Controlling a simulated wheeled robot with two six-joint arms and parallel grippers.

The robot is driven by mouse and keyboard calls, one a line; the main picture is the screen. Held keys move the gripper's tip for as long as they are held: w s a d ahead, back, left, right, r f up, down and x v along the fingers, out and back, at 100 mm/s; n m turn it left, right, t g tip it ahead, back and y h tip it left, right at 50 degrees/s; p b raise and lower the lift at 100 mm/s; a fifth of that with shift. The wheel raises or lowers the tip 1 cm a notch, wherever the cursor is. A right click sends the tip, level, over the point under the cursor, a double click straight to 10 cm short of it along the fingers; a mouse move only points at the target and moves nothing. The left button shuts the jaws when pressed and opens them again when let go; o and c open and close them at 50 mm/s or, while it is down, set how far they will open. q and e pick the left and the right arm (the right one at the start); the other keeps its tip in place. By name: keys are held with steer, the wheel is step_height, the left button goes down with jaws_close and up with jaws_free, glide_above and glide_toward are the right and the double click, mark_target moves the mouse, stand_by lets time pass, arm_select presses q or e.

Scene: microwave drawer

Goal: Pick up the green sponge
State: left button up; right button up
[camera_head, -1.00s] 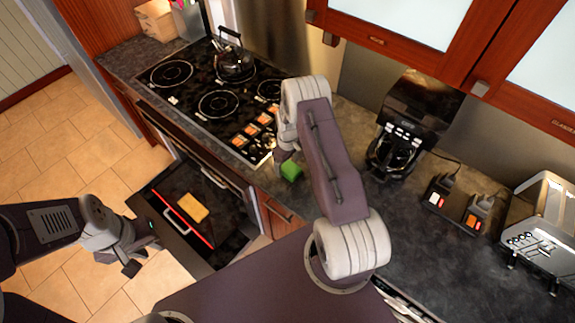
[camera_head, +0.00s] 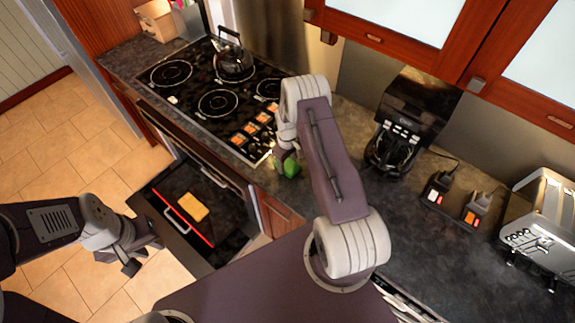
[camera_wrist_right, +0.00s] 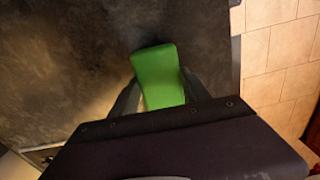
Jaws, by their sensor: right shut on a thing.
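The green sponge (camera_head: 290,166) is at the counter's front edge, right of the stove, partly hidden by my right gripper and arm. In the right wrist view the green sponge (camera_wrist_right: 159,76) sits between the two fingers of my right gripper (camera_wrist_right: 157,95), which is shut on it. I cannot tell whether the sponge still touches the counter. My left gripper (camera_head: 142,250) is at the lower left, beside the open drawer; its jaws are too small and angled to read.
The open drawer (camera_head: 223,252) holds a yellow sponge-like block (camera_head: 194,207). A black stove (camera_head: 212,84) with a kettle (camera_head: 233,62) is at the back left. A coffee maker (camera_head: 412,118), switches (camera_head: 436,196) and a toaster (camera_head: 541,220) stand on the dark counter (camera_head: 400,245).

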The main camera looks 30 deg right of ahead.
step_height(320, 180, up, 3)
steer(key=shift+w+f+b, duration=0.1)
steer(key=shift+f+b, duration=0.05)
steer(key=shift+b, duration=0.7)
steer(key=s+a+r+b, duration=0.3)
steer(key=s+a+r, duration=0.3)
steer(key=s, duration=0.4)
steer(key=shift+a+r, duration=0.15)
steer(key=shift+r, duration=0.7)
steer(key=shift+s, duration=0.1)
